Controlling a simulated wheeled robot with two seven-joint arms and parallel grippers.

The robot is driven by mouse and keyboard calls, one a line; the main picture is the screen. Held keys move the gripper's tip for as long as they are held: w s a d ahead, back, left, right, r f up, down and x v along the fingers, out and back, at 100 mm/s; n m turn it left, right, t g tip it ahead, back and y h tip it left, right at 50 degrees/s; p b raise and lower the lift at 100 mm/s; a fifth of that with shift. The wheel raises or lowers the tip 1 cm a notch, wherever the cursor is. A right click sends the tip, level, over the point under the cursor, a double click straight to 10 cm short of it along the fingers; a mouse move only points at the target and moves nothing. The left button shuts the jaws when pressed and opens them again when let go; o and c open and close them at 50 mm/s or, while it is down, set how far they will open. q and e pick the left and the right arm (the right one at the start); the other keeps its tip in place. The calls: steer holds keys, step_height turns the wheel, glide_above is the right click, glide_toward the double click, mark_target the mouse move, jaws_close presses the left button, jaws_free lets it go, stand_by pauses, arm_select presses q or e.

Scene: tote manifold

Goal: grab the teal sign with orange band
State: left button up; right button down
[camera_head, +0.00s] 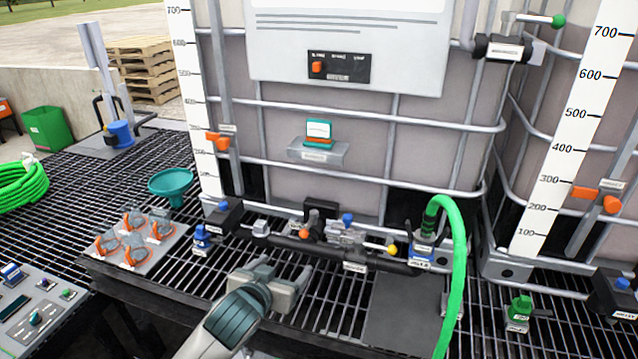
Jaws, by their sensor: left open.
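The teal sign with an orange band (319,130) stands upright on a small grey shelf (318,150) fixed to the front of the middle tote. Its face is white with a teal border, and the orange band runs along its bottom. My left gripper (285,277) is open and empty, low over the grating in front of the pipe manifold. It is below and slightly left of the sign, well apart from it. My right gripper is not in view.
A pipe manifold (340,256) with valves lies between my left gripper and the tote (420,140). A green hose (459,270) arches at the right. Metal cage bars cross the tote around the shelf.

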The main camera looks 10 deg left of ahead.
arm_select(q)
steer(key=w+r+t, duration=0.2)
steer(key=w+r, duration=0.4)
steer(key=r, duration=0.5)
steer(key=w+r+t, duration=0.3)
steer(key=w+r, duration=0.3)
steer(key=r, duration=0.4)
steer(key=shift+w+a+r+h, duration=0.3)
steer(key=shift+a+r+h, duration=0.05)
steer(key=shift+h, duration=0.05)
